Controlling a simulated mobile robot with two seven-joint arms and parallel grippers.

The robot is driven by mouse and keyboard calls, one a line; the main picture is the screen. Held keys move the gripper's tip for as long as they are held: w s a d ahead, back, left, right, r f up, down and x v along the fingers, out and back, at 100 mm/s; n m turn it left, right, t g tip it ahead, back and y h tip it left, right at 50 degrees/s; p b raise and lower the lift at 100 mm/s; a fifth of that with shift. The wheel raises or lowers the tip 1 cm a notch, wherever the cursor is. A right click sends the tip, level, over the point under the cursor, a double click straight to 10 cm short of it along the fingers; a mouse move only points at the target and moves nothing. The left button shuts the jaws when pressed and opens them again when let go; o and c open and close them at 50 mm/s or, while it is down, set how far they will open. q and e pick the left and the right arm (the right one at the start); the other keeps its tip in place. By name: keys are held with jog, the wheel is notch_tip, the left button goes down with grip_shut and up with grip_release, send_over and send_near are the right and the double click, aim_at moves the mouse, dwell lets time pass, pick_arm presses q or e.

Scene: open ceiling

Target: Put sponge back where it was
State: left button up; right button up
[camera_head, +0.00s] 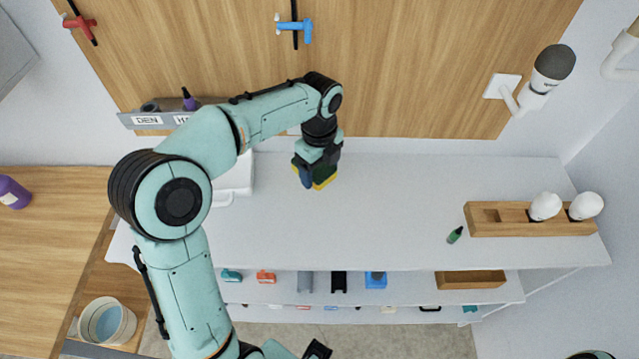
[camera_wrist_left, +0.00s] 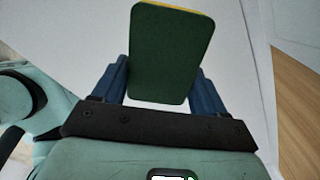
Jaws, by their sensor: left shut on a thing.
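The sponge (camera_head: 324,182) is a small block with a dark green face and a yellow layer. My left gripper (camera_head: 316,172) is shut on it over the back part of the white table (camera_head: 390,215). In the left wrist view the sponge's dark green face (camera_wrist_left: 170,55) shows upright between the two blue fingers of the gripper (camera_wrist_left: 163,85), with a thin yellow edge at the top. I cannot tell whether the sponge touches the table.
A wooden block (camera_head: 487,229) with white bulb-like pieces stands at the right, with a small green bottle (camera_head: 454,235) near it. A white object (camera_head: 237,178) stands left of the sponge. A shelf below holds several small items. The table's middle is clear.

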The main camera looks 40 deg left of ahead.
aim_at(320, 169)
pick_arm(q)
jog(key=shift+f+b, duration=0.35)
jog(key=shift+f, duration=2.2)
pick_arm(e)
jog(key=shift+s+f, duration=0.2)
jog(key=shift+f, duration=0.2)
pick_arm(q)
jog(key=shift+f, duration=0.2)
jog(key=o, duration=0.9)
jog(key=shift+o, duration=0.2)
pick_arm(e)
jog(key=shift+f, duration=0.1)
pick_arm(q)
jog(key=shift+r, duration=0.1)
notch_tip(320, 169, up, 12)
jog(key=shift+r+p, duration=0.1)
jog(key=shift+p, duration=0.95)
pick_arm(e)
jog(key=r, duration=0.1)
jog(key=w+r, duration=0.1)
jog(key=shift+w+r, duration=0.2)
jog(key=shift+r, duration=0.1)
